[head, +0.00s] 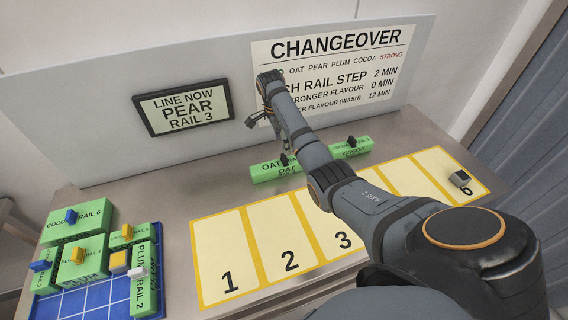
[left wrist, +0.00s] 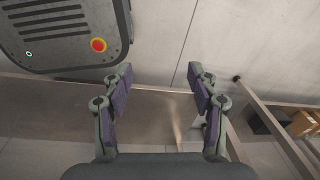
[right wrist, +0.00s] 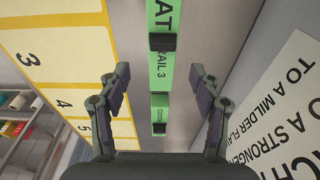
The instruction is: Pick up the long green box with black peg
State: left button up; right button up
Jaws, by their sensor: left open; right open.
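A long green box (head: 262,174) marked OAT, with a black peg (head: 284,160), lies behind the numbered lanes. In the right wrist view the OAT box (right wrist: 160,72) reads RAIL 3 and its black peg (right wrist: 163,42) stands beyond the fingertips. A shorter-looking green box (head: 362,148) marked COCOA, also with a black peg (head: 352,141), lies in line to its right. My right gripper (right wrist: 160,80) is open above the boxes, fingers on either side of their line; my arm partly hides it in the head view. My left gripper (left wrist: 160,72) is open and empty, away from the boxes.
A yellow-edged mat (head: 229,247) with numbered lanes fills the table front; a small grey block (head: 460,178) sits near lane 6. A blue tray (head: 72,303) at left holds several green boxes with coloured pegs. A board (head: 215,67) with signs stands behind.

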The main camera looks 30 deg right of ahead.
aim_at(284, 156)
jog(key=shift+w+d+f, duration=0.15)
jog(key=shift+w+f, duration=0.05)
jog(key=shift+f, duration=0.4)
jog(key=shift+w+d+f, duration=0.15)
jog(key=shift+f, duration=0.4)
jog(key=shift+a+f+p, duration=0.1)
jog(key=shift+f+p, duration=0.25)
jog(key=shift+p, duration=0.1)
jog(key=shift+s+f+p, duration=0.15)
jog(key=shift+f+p, duration=0.35)
jog(key=shift+f, duration=0.05)
jog(key=f, duration=0.3)
jog(key=shift+s+d+f, duration=0.1)
jog(key=shift+d+f, duration=0.05)
jog(key=shift+d, duration=0.05)
jog(key=shift+f, duration=0.1)
pick_arm(q)
jog(key=w+r, duration=0.2)
jog(key=w, duration=0.1)
jog(key=shift+w+d+r, duration=0.1)
jog(key=shift+d+r, duration=0.1)
jog(key=shift+r, duration=0.15)
pick_arm(e)
grip_shut()
